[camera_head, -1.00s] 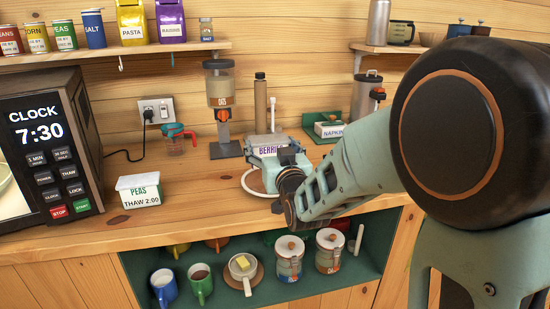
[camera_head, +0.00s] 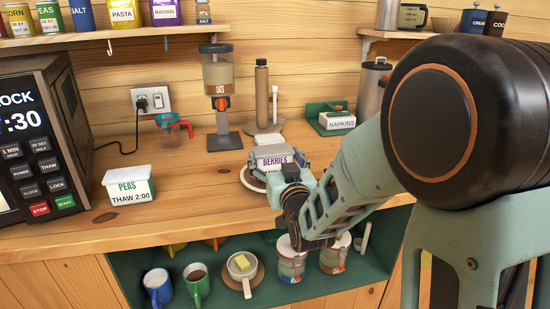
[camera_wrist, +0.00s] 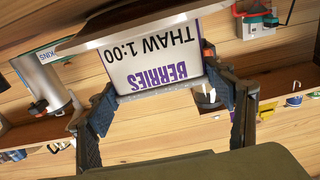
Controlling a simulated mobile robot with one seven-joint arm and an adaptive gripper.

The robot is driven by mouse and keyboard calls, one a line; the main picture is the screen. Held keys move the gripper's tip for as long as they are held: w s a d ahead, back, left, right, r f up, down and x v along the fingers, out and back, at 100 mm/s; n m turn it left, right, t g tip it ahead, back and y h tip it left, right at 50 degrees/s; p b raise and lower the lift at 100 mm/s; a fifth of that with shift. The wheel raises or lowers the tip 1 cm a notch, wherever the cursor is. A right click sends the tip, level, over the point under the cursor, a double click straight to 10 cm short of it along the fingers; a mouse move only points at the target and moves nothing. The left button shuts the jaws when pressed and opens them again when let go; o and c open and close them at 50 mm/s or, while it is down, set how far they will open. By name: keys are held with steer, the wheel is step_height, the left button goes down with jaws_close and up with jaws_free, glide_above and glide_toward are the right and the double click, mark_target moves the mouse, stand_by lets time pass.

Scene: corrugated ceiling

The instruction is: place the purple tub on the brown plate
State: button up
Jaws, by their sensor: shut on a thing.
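The purple tub (camera_head: 276,160) is a white container with a purple-lettered BERRIES label. My gripper (camera_head: 283,170) is shut on it, with a finger on either side. In the wrist view the tub (camera_wrist: 152,58) appears upside down between the two dark fingers, label facing the camera. The brown plate (camera_head: 247,180) has a pale rim and shows at the tub's left on the counter. The tub and gripper hide most of the plate. I cannot tell whether the tub touches it.
A PEAS tub (camera_head: 130,186) stands left on the counter, near the microwave (camera_head: 40,140). An oats dispenser (camera_head: 220,90), a paper-towel stand (camera_head: 264,98) and a green napkin tray (camera_head: 326,126) stand behind. Mugs sit on the shelf below. The counter between the PEAS tub and plate is clear.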

steer(key=shift+f+b, duration=0.3)
steer(key=shift+b, duration=0.15)
steer(key=o, duration=1.4)
